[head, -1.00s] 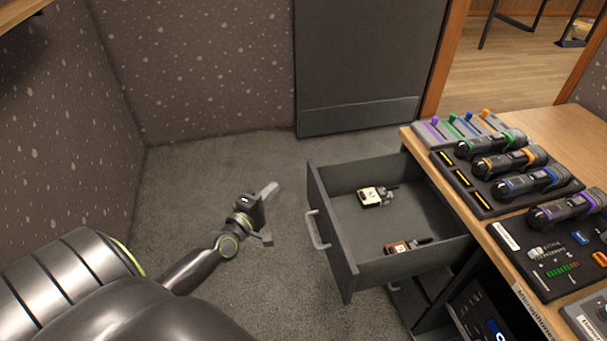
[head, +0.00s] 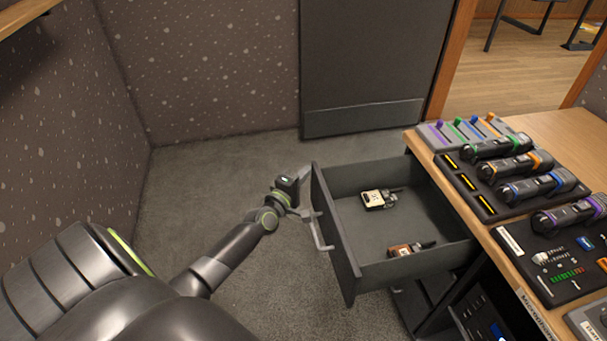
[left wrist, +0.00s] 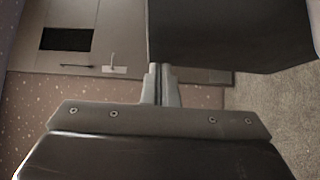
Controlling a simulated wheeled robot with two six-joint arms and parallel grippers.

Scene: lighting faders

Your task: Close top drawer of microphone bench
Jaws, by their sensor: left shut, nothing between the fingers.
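The top drawer (head: 345,245) of the microphone bench (head: 530,300) is pulled out, and its dark front faces left with a grey bar handle (head: 321,232). My left gripper (head: 304,196) is shut and empty, close to the outer face of the drawer front near its far end. In the left wrist view its closed fingers (left wrist: 161,85) point at a dark panel (left wrist: 230,35), which looks like the drawer front. I cannot tell whether the fingers touch it. My right gripper is not in view.
Inside the drawer lie a cream-and-black device (head: 376,199) and a brown one (head: 405,249). The bench top holds several microphones (head: 500,146) and a fader panel (head: 465,130). The carpet (head: 200,180) left of the drawer is clear.

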